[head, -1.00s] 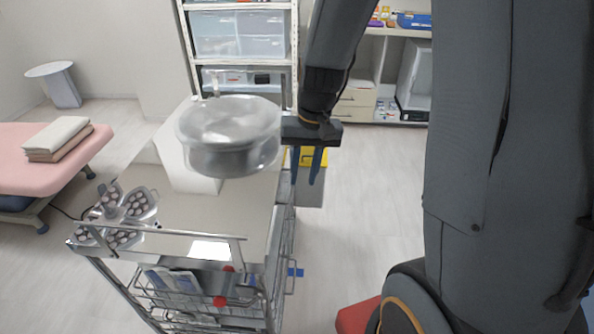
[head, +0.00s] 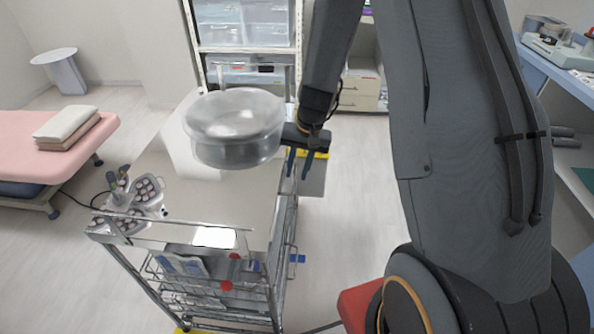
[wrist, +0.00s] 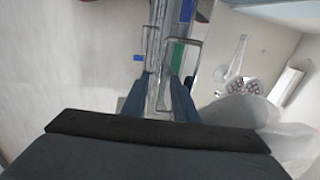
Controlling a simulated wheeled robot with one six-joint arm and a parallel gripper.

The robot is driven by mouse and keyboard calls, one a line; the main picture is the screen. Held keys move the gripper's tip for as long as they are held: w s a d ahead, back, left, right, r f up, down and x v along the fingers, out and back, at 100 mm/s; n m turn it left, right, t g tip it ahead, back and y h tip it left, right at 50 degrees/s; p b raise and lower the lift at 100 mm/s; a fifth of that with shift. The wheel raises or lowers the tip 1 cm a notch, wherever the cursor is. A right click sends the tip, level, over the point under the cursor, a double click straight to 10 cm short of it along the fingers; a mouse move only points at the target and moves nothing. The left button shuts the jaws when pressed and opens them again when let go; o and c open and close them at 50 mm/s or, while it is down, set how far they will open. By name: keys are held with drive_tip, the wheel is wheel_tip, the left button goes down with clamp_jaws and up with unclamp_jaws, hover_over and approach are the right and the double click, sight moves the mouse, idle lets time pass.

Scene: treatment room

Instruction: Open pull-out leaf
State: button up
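A metal trolley (head: 232,203) with a pale flat top and wire baskets stands left of my arm. I cannot clearly make out a separate pull-out leaf on it. A wire handle (head: 291,283) and a small blue tab (head: 298,258) stick out on its right side; a blue tab also shows in the wrist view (wrist: 138,52). My gripper (head: 298,166) is at the trolley's far right edge, fingers pointing down. In the wrist view its two blue fingers (wrist: 160,80) are apart, with the trolley's side frame visible between them; contact cannot be told.
A transparent round bowl-like part (head: 235,128) shows above the trolley top. A lamp head (head: 140,205) is at the trolley's left. A pink couch (head: 80,165) with folded towels stands left, a blue bench (head: 560,62) right. Floor right of the trolley is clear.

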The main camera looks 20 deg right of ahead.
drive_tip(key=shift+a+f, duration=0.1)
drive_tip(key=shift+f, duration=0.4)
clamp_jaws()
idle(1.2)
